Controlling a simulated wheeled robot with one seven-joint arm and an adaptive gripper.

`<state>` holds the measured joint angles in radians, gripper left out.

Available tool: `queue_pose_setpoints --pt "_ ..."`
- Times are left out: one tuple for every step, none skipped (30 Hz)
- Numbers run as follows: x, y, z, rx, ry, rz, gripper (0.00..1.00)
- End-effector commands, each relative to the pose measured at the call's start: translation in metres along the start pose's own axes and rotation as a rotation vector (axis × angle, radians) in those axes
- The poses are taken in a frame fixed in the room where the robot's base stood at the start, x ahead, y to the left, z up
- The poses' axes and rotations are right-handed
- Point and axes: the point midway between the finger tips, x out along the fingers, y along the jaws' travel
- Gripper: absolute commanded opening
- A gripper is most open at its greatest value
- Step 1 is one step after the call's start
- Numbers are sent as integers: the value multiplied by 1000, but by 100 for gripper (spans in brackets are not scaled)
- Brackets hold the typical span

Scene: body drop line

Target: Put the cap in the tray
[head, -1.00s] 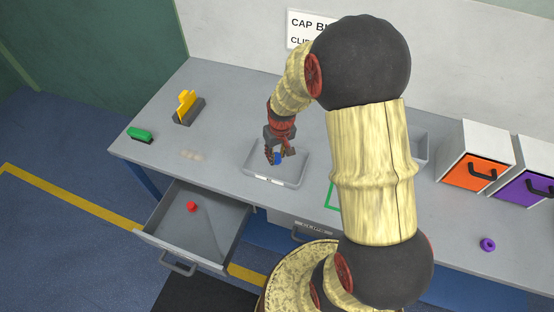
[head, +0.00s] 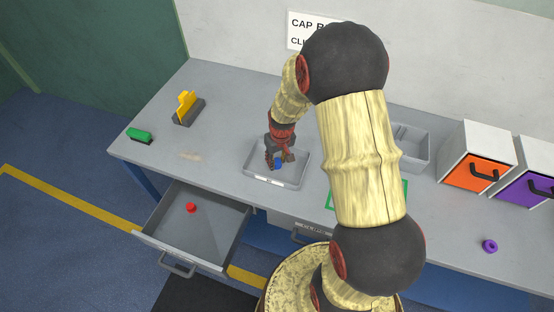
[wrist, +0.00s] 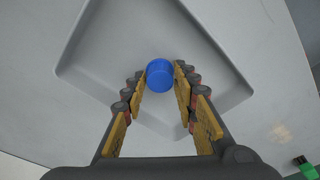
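The blue cap (head: 278,164) is between the fingertips of my gripper (head: 280,162), over the grey tray (head: 262,180) on the bench. In the wrist view the cap (wrist: 159,75) sits between the ends of the two yellow finger pads of my gripper (wrist: 160,78), which appear to touch it on both sides. The tray floor and rim (wrist: 75,45) lie below it. I cannot tell whether the cap touches the tray floor.
An open drawer (head: 215,235) holding a red piece (head: 191,208) is in front. A green block (head: 139,135) and yellow-and-grey holder (head: 186,108) stand left. A grey bin (head: 415,145), orange-fronted box (head: 470,173), purple-fronted box (head: 528,188) and purple ring (head: 489,246) are right.

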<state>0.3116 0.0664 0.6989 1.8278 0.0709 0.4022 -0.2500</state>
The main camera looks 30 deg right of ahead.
Motion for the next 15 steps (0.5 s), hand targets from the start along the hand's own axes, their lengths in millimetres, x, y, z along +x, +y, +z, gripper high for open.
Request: queue_pose_setpoints --pt "0 0 0 0 0 0 33" --pt "0 0 0 0 0 0 35" --pt "0 0 0 0 0 0 37" --pt "0 0 0 0 0 0 39" --pt "0 0 0 0 0 0 41" --pt "0 0 0 0 0 0 43" --pt "0 0 0 0 0 0 44" --pt "0 0 0 0 0 0 44" --pt "0 0 0 0 0 0 44" --pt "0 0 0 0 0 0 44" --pt "0 0 0 0 0 0 44" --pt "0 0 0 0 0 0 44" --pt "0 0 0 0 0 0 44" --pt "0 0 0 0 0 0 44" --pt "-1 0 0 0 0 0 44"
